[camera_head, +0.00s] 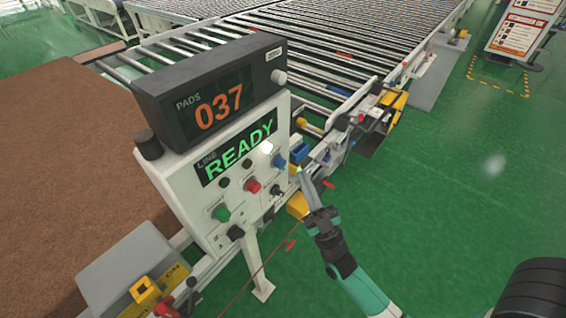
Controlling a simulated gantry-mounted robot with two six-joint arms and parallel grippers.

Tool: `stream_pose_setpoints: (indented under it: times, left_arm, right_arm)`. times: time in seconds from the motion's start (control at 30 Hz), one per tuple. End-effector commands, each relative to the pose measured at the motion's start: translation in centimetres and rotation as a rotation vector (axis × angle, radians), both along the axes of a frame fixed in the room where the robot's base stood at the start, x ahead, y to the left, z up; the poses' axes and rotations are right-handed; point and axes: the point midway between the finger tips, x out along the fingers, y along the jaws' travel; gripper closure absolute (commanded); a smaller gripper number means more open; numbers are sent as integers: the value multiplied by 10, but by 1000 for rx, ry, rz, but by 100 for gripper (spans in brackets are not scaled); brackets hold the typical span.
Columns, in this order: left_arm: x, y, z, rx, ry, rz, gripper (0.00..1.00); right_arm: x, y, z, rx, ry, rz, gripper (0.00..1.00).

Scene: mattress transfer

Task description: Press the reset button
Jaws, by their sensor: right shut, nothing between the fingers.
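A white control box (185,195) carries several buttons below a green "LINE READY" display (238,147). A blue button (279,161) sits near the box's right edge, a red button (253,186) lower left of it, and a green button (221,212) farther left. Button labels are too small to read, so I cannot tell which is marked reset. My right gripper (302,174) is shut and empty, with its tip just right of the box's edge, close to the blue button. Contact with the box is not visible. My left gripper is not in view.
A dark counter reading "PADS 037" (218,103) tops the box. A brown pad (70,150) lies at the left. A roller conveyor (330,50) runs behind. A yellow bracket (298,206) sits below the gripper. The green floor (450,200) at the right is open.

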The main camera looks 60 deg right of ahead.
Motion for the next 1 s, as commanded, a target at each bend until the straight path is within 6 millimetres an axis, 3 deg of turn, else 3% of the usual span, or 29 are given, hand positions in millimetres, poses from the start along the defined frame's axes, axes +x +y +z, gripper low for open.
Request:
stream_pose_setpoints:
  times: [0.3,1.0]
  left_arm:
    - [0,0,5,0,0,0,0]
    - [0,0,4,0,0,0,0]
  right_arm:
    - [-26,5,1,-1,0,-1,100]
    - [-26,5,0,-1,-1,0,100]
